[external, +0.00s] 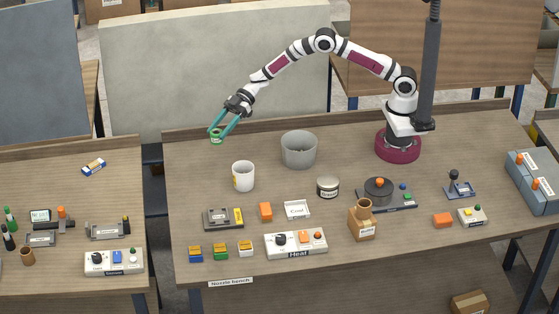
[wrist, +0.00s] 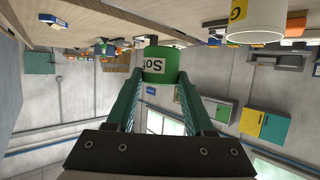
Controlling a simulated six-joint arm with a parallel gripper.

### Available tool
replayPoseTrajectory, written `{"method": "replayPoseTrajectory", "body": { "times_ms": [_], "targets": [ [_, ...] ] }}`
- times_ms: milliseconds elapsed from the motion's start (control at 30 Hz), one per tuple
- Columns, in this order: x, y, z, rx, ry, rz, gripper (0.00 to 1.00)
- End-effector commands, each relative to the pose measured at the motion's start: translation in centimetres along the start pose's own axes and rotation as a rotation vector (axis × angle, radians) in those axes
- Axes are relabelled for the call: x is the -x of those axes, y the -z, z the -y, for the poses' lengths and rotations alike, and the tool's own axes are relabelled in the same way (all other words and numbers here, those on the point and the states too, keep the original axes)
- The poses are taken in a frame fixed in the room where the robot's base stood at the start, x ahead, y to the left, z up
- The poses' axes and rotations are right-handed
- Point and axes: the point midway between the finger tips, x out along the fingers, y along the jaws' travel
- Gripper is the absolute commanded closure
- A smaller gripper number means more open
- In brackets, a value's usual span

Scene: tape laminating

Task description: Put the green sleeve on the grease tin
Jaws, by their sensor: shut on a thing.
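The green sleeve (wrist: 158,62) is a short green cylinder with a white label, partly legible as "So", between my fingertips in the wrist view. My gripper (external: 216,133) is shut on it, and the sleeve (external: 216,138) shows at the fingertips near the bench's far left corner in the external view. It appears held above the bench top. The grease tin (external: 328,187) is a low round tin with a dark band labelled "Grease" and a pale top. It stands upright mid-bench, well to the right of and nearer than my gripper, with nothing on it.
A white cup (external: 243,177) and a grey bin (external: 299,150) stand between my gripper and the tin. A "Cool" sign (external: 297,210), an orange block (external: 265,211) and a round dark device (external: 379,192) surround the tin. The bench's back left is clear.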

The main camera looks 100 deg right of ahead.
Motion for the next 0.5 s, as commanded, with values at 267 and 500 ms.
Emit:
{"method": "replayPoseTrajectory", "body": {
  "times_ms": [267, 500],
  "targets": [
    [3.8, -0.7, 6.1, 0.088, 0.213, 0.000, 1.00],
    [11.8, -1.8, 17.1, 0.236, 0.570, 0.000, 1.00]
  ]
}}
